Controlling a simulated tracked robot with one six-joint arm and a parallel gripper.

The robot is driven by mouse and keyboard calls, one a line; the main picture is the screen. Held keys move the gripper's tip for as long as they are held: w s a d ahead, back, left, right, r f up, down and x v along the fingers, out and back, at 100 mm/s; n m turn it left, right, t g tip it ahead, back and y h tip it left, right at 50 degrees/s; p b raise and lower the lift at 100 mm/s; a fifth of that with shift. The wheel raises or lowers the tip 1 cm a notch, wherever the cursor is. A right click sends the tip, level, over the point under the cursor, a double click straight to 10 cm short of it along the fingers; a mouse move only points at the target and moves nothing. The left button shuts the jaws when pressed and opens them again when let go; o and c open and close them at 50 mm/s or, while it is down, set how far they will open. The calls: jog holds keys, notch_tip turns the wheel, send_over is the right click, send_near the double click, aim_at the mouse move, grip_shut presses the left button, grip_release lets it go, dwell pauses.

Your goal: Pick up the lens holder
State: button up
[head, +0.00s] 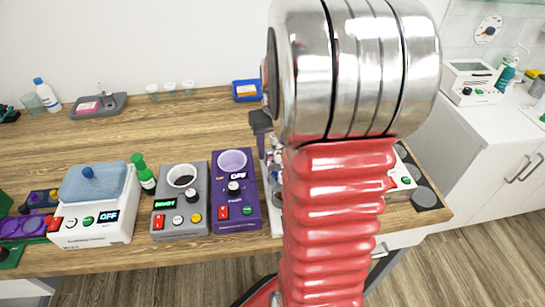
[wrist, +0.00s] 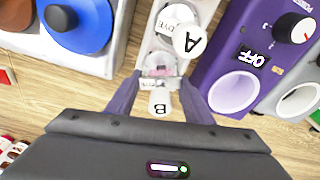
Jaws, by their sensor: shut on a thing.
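My gripper (wrist: 160,82) reaches up from the bottom of the wrist view, its two purple-grey fingers closed on a small pale, partly clear piece, which I take to be the lens holder (wrist: 158,71). Its shape is hard to make out. White bottles marked A (wrist: 188,42) and B (wrist: 160,104) show just beyond and just below it. They overlap it in the picture, so I cannot tell whether it is lifted clear. In the head view my gripper (head: 263,135) is a dark shape, mostly hidden by my red and chrome arm. The lens holder cannot be made out there.
A purple device (head: 235,195) stands left of my gripper, with a grey device (head: 181,205) and a white bath (head: 95,200) further left.

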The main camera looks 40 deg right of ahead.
jog(key=shift+c, duration=1.2)
notch_tip(320, 180, up, 10)
jog(key=shift+f, duration=0.2)
jog(key=shift+r, duration=0.25)
